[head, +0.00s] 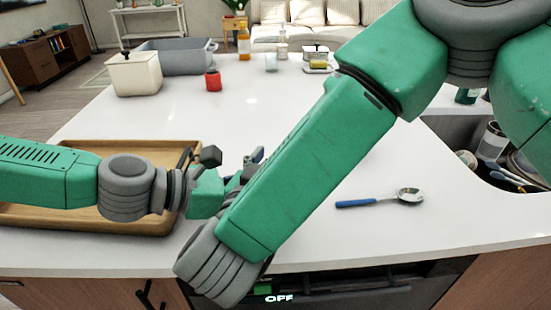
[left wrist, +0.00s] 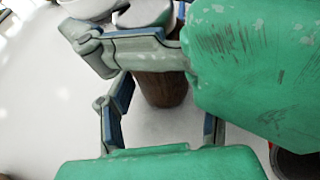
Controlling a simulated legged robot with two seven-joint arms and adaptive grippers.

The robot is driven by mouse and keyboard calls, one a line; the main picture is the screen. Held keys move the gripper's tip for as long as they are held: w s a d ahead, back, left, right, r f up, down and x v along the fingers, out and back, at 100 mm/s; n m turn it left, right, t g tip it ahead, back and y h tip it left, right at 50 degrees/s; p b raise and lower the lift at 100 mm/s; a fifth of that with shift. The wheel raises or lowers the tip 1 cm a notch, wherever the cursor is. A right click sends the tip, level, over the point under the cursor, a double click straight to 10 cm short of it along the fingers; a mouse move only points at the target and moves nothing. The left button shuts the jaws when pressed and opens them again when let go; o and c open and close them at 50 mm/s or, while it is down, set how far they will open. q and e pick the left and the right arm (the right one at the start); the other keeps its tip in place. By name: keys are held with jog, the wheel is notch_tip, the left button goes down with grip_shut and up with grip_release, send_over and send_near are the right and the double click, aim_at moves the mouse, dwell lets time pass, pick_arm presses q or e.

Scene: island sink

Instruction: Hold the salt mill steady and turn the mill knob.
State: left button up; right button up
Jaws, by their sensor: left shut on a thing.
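The salt mill shows in the left wrist view as a dark brown wooden body (left wrist: 163,90), roughly upright on the white counter. My left gripper (left wrist: 162,112) has its blue-padded fingers on either side of the body and is shut on it. My right gripper (left wrist: 135,52) reaches in from the right, a finger crossing in front of the mill's upper part. A pale grey piece (left wrist: 146,13) shows above; I cannot tell if it is the knob. In the head view my left gripper (head: 235,172) is partly covered by my right forearm, which hides the mill and right gripper.
A wooden tray (head: 70,220) lies under my left arm. A blue-handled spoon (head: 380,200) lies on clear counter right of my forearm. The sink (head: 455,130) is at the right. A red container (head: 213,80), lidded cream pot (head: 133,74) and grey bin (head: 180,58) stand farther back.

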notch_tip(320, 180, up, 10)
dwell(0.6)
